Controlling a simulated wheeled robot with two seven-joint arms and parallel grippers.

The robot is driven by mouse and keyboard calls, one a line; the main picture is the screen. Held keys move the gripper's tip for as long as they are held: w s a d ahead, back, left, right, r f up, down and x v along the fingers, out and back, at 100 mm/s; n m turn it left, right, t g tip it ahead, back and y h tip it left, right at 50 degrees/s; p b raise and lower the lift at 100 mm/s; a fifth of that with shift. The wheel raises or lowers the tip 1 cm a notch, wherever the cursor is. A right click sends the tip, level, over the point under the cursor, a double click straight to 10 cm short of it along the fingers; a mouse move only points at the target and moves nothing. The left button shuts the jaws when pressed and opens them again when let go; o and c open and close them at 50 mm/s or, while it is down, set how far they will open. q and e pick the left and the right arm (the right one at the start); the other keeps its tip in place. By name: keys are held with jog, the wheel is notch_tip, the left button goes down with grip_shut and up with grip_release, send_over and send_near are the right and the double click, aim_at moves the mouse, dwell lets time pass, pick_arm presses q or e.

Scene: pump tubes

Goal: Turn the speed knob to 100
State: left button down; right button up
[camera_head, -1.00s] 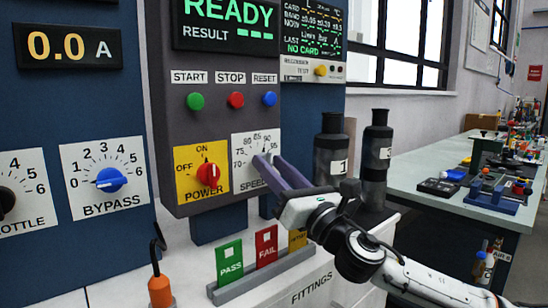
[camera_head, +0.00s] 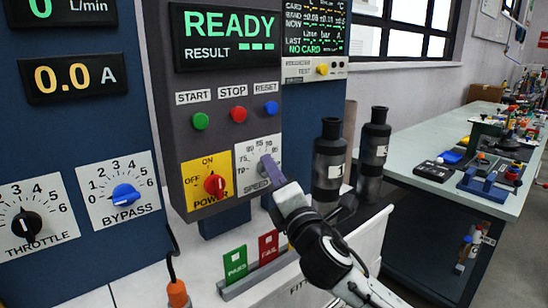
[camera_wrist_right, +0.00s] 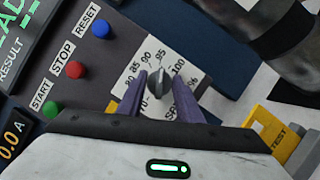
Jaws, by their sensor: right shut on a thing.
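The speed dial plate (camera_head: 246,158) is white with a printed scale, on the grey panel right of the yellow power plate. The speed knob (camera_wrist_right: 158,83) is grey and sits between the purple fingers of my right gripper (camera_wrist_right: 158,98) in the right wrist view. The knob's upper end points roughly toward the 90 to 95 marks; the 100 mark lies further right. In the head view my right gripper (camera_head: 268,170) is at the dial, and its fingers hide the knob and part of the scale. My left gripper is not in view.
The red power knob (camera_head: 215,185) is close to the left of the dial. Start, stop and reset buttons (camera_head: 238,114) are above. Dark cylinders (camera_head: 329,160) stand just right of my right gripper. A PASS/FAIL card rack (camera_head: 255,275) stands below.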

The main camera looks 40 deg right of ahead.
pick_arm(q)
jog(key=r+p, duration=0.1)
jog(key=p, duration=0.1)
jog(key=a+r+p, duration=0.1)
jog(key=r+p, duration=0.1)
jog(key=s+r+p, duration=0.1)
jog(key=p, duration=0.1)
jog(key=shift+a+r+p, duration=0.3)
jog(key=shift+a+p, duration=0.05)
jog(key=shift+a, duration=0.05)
pick_arm(e)
jog(key=m, duration=0.2)
jog(key=m+g, duration=0.2)
jog(key=m, duration=0.1)
jog(key=shift+r+m, duration=0.25)
jog(key=shift+m, duration=0.05)
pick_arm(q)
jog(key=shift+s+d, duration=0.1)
pick_arm(e)
jog(key=o, duration=1)
jog(key=shift+f, duration=0.1)
jog(key=shift+o, duration=0.2)
